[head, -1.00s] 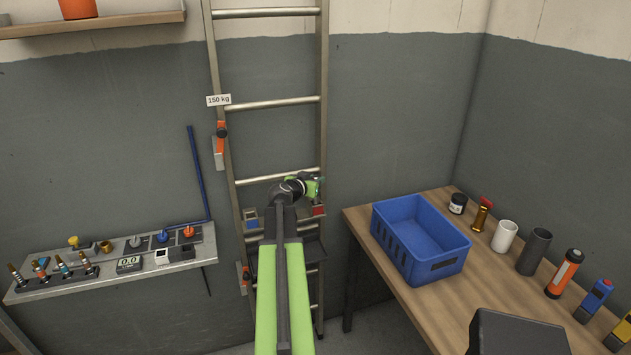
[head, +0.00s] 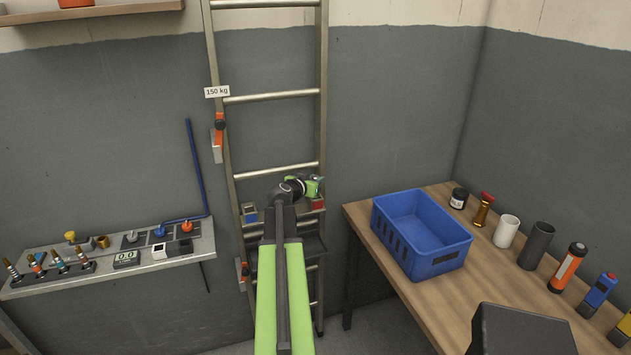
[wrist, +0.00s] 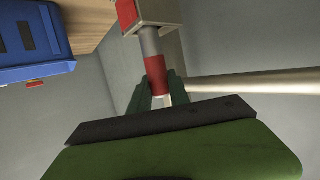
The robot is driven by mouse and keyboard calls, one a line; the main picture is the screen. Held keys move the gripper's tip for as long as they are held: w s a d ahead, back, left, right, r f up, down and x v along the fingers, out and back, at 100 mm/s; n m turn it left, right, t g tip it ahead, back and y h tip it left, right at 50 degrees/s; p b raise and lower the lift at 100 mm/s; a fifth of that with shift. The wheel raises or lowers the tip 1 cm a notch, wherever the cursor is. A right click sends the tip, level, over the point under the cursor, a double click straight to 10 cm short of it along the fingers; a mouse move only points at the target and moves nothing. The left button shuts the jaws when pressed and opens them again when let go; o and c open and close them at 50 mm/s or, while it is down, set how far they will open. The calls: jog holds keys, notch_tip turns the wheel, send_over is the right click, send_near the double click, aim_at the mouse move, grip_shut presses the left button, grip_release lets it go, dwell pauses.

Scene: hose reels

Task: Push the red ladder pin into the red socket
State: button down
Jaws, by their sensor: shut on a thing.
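The red ladder pin (wrist: 157,75) has a red end and a bare grey shaft in the wrist view. My gripper (wrist: 160,98) is shut on its red end; it also shows in the head view (head: 314,185), at the ladder's right rail. The grey shaft runs up to the red socket (wrist: 127,13), a light block with a red face. I cannot tell how deep the shaft sits in it. In the head view the red socket (head: 318,204) is just below my gripper, partly covered. The pin is hidden there.
The ladder (head: 275,94) stands against the wall. A block with blue (head: 250,215) is on its left rail. A blue crate (head: 445,266) stands on the wooden table at right. A metal shelf (head: 150,266) with fittings is at left. A ladder rung (wrist: 260,80) passes close to my gripper.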

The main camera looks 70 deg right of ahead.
jog(key=shift+f+b, duration=0.6)
jog(key=shift+f, duration=0.15)
jog(key=c, duration=1.1)
grip_release()
jog(key=shift+r, duration=0.1)
jog(key=shift+c, duration=0.2)
jog(key=p+v, duration=0.3)
jog(key=v, duration=0.9)
jog(key=shift+p, duration=0.35)
